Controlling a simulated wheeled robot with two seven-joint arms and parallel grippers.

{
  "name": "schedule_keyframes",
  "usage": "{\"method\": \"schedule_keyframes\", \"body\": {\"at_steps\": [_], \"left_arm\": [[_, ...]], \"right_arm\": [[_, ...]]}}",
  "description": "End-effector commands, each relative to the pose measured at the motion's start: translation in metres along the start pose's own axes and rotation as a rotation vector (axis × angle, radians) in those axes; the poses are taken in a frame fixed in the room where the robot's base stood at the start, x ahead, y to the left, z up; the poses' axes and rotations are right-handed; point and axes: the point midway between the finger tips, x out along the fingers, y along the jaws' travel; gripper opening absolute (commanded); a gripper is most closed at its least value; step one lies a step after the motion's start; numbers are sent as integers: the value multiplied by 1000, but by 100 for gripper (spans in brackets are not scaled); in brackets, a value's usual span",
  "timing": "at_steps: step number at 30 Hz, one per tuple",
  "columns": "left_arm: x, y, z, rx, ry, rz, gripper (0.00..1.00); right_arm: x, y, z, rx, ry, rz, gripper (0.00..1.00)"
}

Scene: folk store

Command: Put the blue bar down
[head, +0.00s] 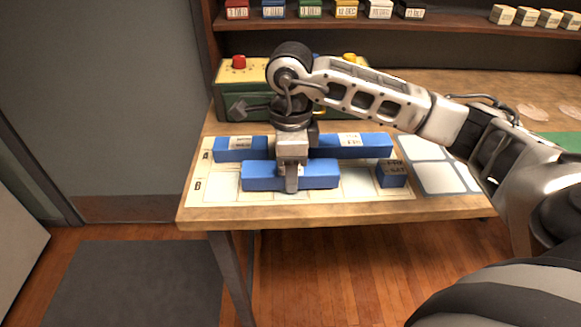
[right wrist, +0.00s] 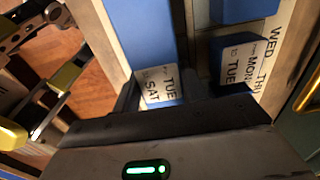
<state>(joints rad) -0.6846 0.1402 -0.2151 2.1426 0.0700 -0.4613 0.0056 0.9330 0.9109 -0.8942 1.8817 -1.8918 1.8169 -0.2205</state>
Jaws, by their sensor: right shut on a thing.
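My right gripper (head: 291,182) points down over the board and is shut on a blue bar (head: 262,178) near its middle. The bar lies level along row B, spanning several cells. In the right wrist view the held bar (right wrist: 140,30) has a white label reading TUE and SAT. I cannot tell whether its underside touches the board (head: 210,190). My left gripper is not in view in the head view.
Row A holds a left blue bar (head: 232,150) and a right blue bar (head: 365,149), just behind the held one. A short blue block (head: 391,178) sits at row B's right end. A green box (head: 240,104) with a red button stands behind.

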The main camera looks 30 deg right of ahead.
Motion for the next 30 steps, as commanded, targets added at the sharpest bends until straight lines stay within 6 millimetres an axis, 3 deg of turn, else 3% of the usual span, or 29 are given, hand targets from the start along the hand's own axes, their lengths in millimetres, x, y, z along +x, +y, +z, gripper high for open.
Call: {"method": "schedule_keyframes", "body": {"at_steps": [12,13,15,24,30], "left_arm": [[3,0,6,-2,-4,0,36],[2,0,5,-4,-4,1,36],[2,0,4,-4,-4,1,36],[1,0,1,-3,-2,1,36],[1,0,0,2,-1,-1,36]], "right_arm": [[10,0,0,0,-2,-1,16],[9,0,0,0,-1,-1,48],[8,0,0,0,-1,-1,64],[6,0,0,0,-1,-1,64],[-16,-1,1,1,-5,-5,64]]}}
